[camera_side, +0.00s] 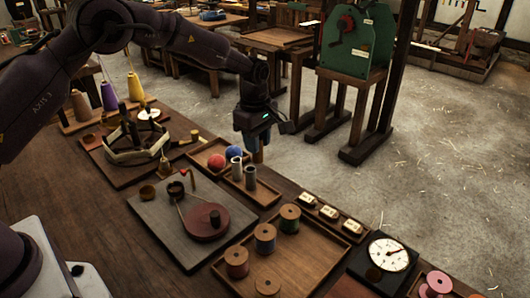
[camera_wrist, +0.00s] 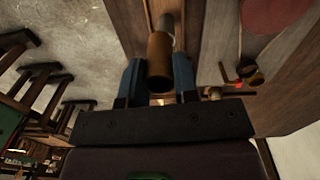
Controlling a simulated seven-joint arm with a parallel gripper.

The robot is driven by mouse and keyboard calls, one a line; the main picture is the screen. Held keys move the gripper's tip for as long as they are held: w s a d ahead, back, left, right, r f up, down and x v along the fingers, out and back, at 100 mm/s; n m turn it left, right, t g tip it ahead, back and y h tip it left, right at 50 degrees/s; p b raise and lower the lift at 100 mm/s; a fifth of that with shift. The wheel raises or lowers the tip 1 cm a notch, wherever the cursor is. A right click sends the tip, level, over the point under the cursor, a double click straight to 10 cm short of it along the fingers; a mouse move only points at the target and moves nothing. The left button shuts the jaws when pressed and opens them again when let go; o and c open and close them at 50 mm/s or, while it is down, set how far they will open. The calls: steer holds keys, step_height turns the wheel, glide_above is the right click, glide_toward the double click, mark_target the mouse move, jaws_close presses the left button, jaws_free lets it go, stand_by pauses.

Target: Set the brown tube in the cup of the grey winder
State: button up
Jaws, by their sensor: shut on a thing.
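My gripper (camera_side: 257,146) is shut on the brown tube (camera_wrist: 159,60). It holds the tube in the air above the back right side of the bench, with the blue fingers on either side of it in the wrist view (camera_wrist: 159,78). The tube's end (camera_side: 258,157) shows below the fingers in the side view. The grey winder (camera_side: 163,238) lies to the left and nearer the camera, with a red-brown wheel (camera_side: 207,224) on its board. A small dark cup (camera_side: 176,190) stands at the board's back; the tube is well apart from it.
A tray of thread spools (camera_side: 265,237) is in front. Red and blue balls (camera_side: 216,161) lie behind. A dial (camera_side: 388,255) is at right.

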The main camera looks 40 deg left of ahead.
steer(key=s+a+r+n, duration=0.3)
steer(key=s+a+r, duration=0.1)
steer(key=s+a, duration=0.8)
steer(key=shift+n, duration=0.4)
steer(key=shift+s+a+f, duration=0.1)
steer(key=shift+s+f, duration=0.7)
steer(key=shift+f, duration=0.55)
steer(key=shift+s+a+f, duration=0.1)
steer(key=shift+s+f, duration=0.75)
steer(key=shift+f, duration=0.55)
steer(key=shift+s+f, duration=0.8)
steer(key=shift+f, duration=0.55)
steer(key=shift+f, duration=0.3)
steer(key=shift+f, duration=0.7)
steer(key=shift+f, duration=0.1)
steer(key=o, duration=1.2)
